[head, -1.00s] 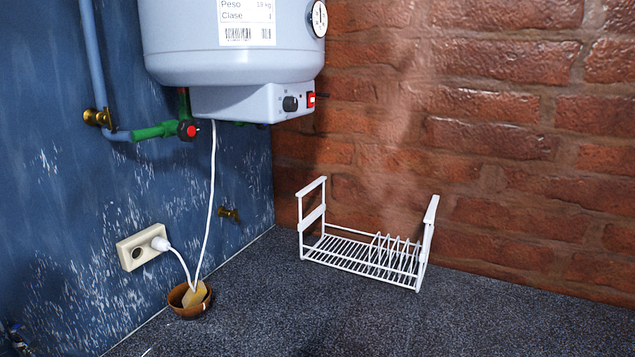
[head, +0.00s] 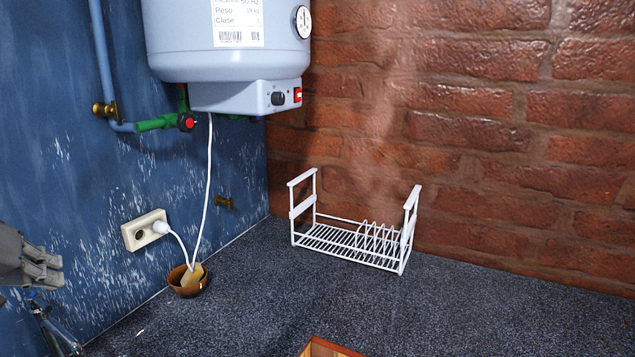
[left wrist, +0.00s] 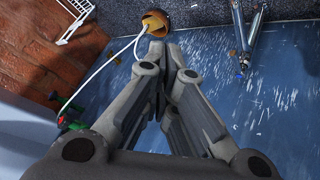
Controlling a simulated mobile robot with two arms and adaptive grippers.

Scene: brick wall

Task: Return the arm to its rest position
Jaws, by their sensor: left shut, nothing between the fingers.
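My left gripper (head: 42,268) shows at the left edge of the head view, grey, in front of the blue wall. In the left wrist view its fingers (left wrist: 168,48) come together at the tips, shut with nothing between them. The tips point towards the brown bowl (left wrist: 155,12), apart from it as far as I can tell. Most of my left arm is outside the head view. My right gripper is in neither view.
A white water heater (head: 228,50) hangs in the corner above a socket (head: 140,232). A brown bowl (head: 188,289) and a white wire rack (head: 350,245) stand on the dark counter. A wooden edge (head: 325,348) shows at the bottom. The right counter is clear.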

